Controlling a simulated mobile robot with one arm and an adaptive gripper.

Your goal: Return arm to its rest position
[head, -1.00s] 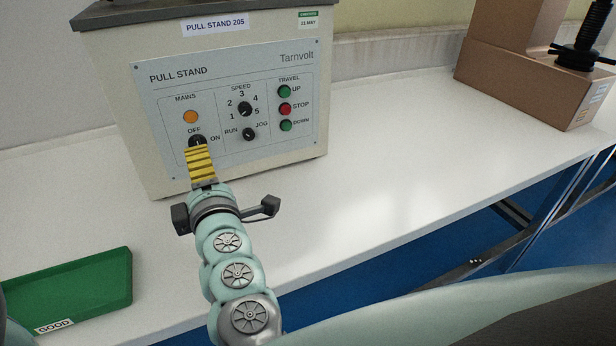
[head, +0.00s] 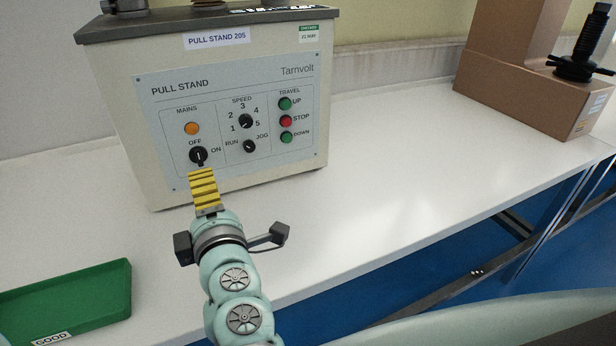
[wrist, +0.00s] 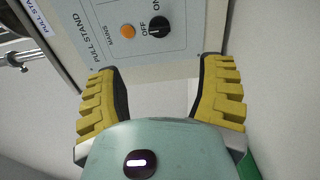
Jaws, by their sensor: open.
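My gripper (head: 202,177) has yellow ribbed fingers and stands just in front of the pull stand's panel, below the mains knob. In the wrist view my gripper (wrist: 165,85) is open, with its two fingers wide apart and nothing between them. The pull stand (head: 300,165) is a cream box with a grey control panel. The knob also shows in the wrist view (wrist: 158,27), apart from the fingertips. The mains lamp (head: 191,128) is orange.
A green tray (head: 120,300) labelled GOOD lies at the front left of the white bench (head: 400,190). The bench between the pull stand and the tester is clear.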

